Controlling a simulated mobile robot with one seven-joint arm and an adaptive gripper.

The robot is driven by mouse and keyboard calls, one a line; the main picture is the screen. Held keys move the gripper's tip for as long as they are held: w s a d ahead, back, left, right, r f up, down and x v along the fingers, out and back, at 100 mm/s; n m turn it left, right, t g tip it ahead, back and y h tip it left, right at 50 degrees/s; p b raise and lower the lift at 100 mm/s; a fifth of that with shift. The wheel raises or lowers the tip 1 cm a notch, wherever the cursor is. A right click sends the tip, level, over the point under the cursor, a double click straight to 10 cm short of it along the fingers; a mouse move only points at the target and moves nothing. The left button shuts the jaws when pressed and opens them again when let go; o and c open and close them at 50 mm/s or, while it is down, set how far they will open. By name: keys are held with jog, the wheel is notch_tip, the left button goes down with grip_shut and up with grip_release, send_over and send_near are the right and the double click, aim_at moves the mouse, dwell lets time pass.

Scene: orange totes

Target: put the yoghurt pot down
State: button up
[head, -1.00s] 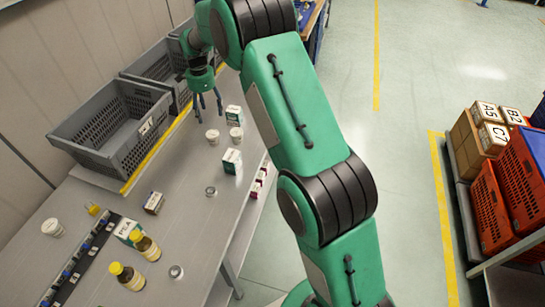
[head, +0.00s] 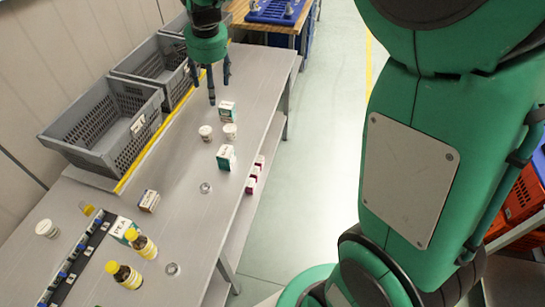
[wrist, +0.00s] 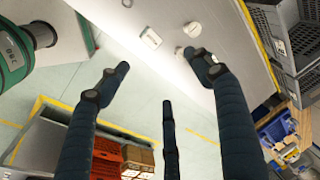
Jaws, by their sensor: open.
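Two small white pots stand upright close together on the grey table, a left one (head: 206,132) and a right one (head: 230,132). A third white pot (head: 47,229) stands far left. I cannot tell which is the yoghurt pot. My gripper (head: 211,87) is open and empty, with its fingers hanging above the table behind the pair. In the wrist view, my spread gripper fingers (wrist: 163,80) hold nothing. A white pot (wrist: 192,29) shows there beyond the fingertips, near the right finger.
Cartons stand near the pair, one behind (head: 227,112) and a teal one in front (head: 226,158). Grey crates (head: 110,125) line the left side behind a yellow strip. Brown bottles with yellow caps (head: 124,275) stand at front left. The table's right edge (head: 262,132) is close to the pots.

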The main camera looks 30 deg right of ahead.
jog(key=s+r+n+t, duration=0.1)
jog(key=s+r+n, duration=0.2)
jog(key=s, duration=0.6)
jog(key=s+r+n+t, duration=0.1)
jog(key=s+r+n, duration=0.1)
jog(key=s, duration=0.8)
jog(key=s+f+n, duration=0.1)
jog(key=s+n, duration=0.1)
jog(key=s, duration=0.5)
jog(key=s+f+n+t, duration=0.1)
jog(key=s+f+n, duration=0.1)
jog(key=s, duration=0.5)
jog(key=shift+s+d+f+n, duration=0.15)
jog(key=shift+s+d+n, duration=0.2)
jog(key=shift+n, duration=0.15)
jog(key=shift+f, duration=0.1)
